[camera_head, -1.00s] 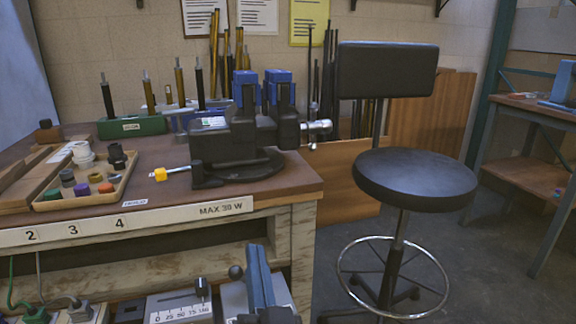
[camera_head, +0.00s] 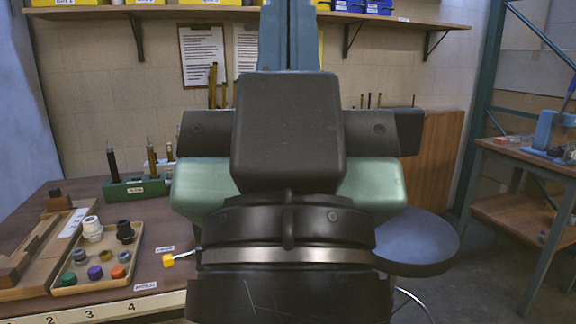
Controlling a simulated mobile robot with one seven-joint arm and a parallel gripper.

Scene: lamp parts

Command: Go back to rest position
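My arm fills the middle of the head view, with large black and pale green parts close to the camera. Beyond its black block, a blue-grey upright part that looks like my gripper (camera_head: 289,38) runs up past the top edge. Its tips are out of the picture, so I cannot tell its opening or whether it holds anything. The black vise with blue jaws is hidden behind my arm; the yellow handle end (camera_head: 168,260) shows beside it. A wooden tray (camera_head: 66,287) of several small caps and sockets lies on the bench (camera_head: 60,197).
A green rack (camera_head: 124,189) with upright rods stands at the back of the bench. A shelf (camera_head: 90,13) with yellow and blue bins spans the wall above. A stool seat (camera_head: 420,243) is partly hidden at right. Another table (camera_head: 520,155) stands at far right.

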